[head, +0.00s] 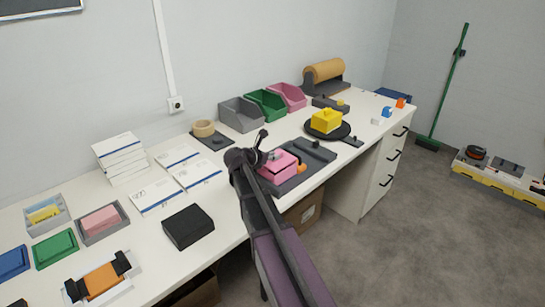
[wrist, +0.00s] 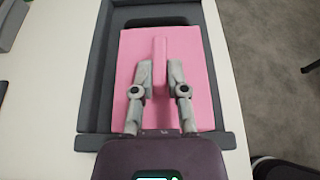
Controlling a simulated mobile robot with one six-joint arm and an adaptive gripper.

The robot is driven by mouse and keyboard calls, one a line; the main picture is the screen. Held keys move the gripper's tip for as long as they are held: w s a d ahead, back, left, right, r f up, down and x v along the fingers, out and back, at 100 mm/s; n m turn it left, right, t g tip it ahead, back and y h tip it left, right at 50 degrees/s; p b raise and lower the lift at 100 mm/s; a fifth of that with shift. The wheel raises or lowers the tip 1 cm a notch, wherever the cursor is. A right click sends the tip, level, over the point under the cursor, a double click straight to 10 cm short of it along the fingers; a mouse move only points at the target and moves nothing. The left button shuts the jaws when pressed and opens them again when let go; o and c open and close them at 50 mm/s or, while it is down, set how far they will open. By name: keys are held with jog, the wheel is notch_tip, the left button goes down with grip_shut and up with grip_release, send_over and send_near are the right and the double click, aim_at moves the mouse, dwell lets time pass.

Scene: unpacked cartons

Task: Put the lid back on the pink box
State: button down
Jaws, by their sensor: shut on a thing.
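In the head view my gripper (head: 266,155) is over the pink box. The lid hides the box in the wrist view, and I cannot tell whether the lid is fully seated.
A small orange thing (head: 301,168) lies right beside the pink box. A yellow box (head: 326,120) stands on a black round plate behind. Grey, green and pink bins (head: 288,96) line the wall. A black block (head: 187,227) and white cartons (head: 120,155) are to the left.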

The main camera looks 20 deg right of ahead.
jog(key=shift+f+b, duration=0.6)
jog(key=shift+f, duration=0.05)
jog(key=c, duration=0.6)
grip_release()
jog(key=shift+r, duration=0.2)
notch_tip(320, 180, up, 7)
jog(key=p, duration=0.7)
jog(key=shift+f, duration=0.1)
jog(key=w+r+p, duration=0.4)
jog(key=r+p, duration=0.3)
jog(key=w+d+r+p, duration=0.1)
jog(key=w+r+p, duration=0.4)
jog(key=r+p, duration=0.2)
jog(key=w+d+r+p, duration=0.1)
jog(key=w+r+p, duration=0.3)
jog(key=r+p, duration=0.2)
jog(key=shift+w+d+r+p, duration=0.15)
jog(key=shift+w+r+p, duration=0.1)
jog(key=shift+r+p, duration=0.2)
dwell(0.3)
